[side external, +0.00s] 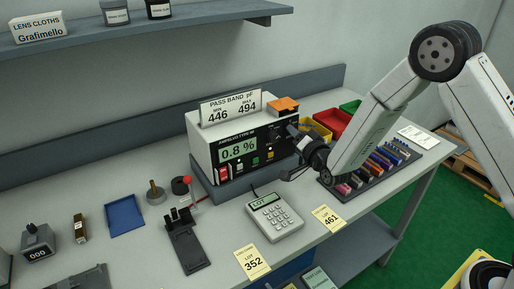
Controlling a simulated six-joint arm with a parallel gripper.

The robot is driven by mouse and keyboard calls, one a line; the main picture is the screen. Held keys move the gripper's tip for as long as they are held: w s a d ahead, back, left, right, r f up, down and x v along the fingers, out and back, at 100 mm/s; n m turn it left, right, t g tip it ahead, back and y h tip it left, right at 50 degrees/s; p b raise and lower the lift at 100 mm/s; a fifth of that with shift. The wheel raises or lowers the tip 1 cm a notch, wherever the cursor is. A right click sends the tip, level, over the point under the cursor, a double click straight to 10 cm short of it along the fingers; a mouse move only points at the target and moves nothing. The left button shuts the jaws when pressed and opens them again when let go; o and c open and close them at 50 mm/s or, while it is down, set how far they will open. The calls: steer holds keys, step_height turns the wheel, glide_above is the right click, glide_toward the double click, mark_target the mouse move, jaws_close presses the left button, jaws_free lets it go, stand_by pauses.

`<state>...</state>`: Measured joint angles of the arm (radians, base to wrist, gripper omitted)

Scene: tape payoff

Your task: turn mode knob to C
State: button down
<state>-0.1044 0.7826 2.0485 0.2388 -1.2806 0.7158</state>
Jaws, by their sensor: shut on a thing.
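The white meter (203,145) with a black front panel stands on a grey riser (222,192). Its green display (238,149) reads 0.8 %, and small coloured buttons (254,162) sit below it. My gripper (294,133) reaches in from the right to the right end of the panel. It is shut on the mode knob there. The knob is hidden behind the fingers, so its pointer and letter marks cannot be read.
A pass band card (231,108) and an orange block (283,105) sit on top of the meter. Coloured bins (331,124) and a rack of coloured parts (372,168) are right of my gripper. A keypad (274,215) lies in front.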

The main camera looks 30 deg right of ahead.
steer(key=n, duration=0.5)
steer(key=n+t, duration=0.1)
steer(key=n, duration=0.5)
steer(key=shift+f+y, duration=0.15)
steer(key=shift+y, duration=0.25)
steer(key=shift+n, duration=0.4)
steer(key=shift+c, duration=2.1)
jaws_free()
steer(key=shift+s, duration=0.15)
steer(key=s, duration=0.7)
steer(key=shift+s+a+f, duration=0.2)
steer(key=shift+f, duration=0.2)
